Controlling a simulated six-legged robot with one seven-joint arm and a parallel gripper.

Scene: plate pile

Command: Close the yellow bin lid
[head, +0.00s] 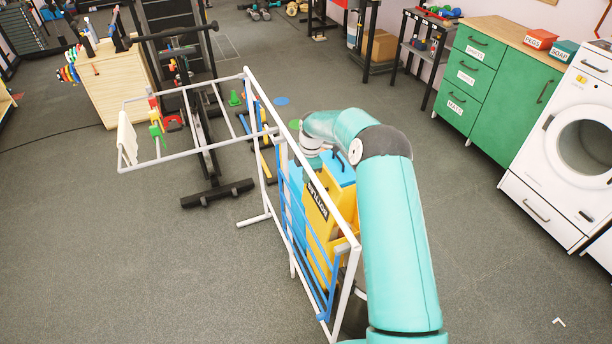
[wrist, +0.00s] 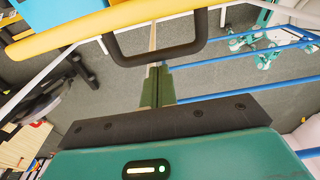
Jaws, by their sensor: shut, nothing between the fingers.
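The yellow bin (head: 324,237) stands behind the white rack in the head view, partly hidden by the rack's bars and my arm. It carries a dark label with pale letters. I cannot tell its lid's angle there. In the wrist view, a yellow edge (wrist: 200,12), likely the lid, crosses the top, with a black loop handle (wrist: 158,58) hanging below it. My gripper (wrist: 157,68) is shut and empty, its green fingertips at the handle's lower bar. I cannot tell whether they touch it. The fingers are hidden in the head view.
A blue bin (head: 342,172) with a dark handle stands against the yellow one. The white tube rack (head: 300,150) and blue bars (head: 318,262) stand close on the left. Green drawers (head: 470,75) and a white washer (head: 575,140) stand right. The floor between is clear.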

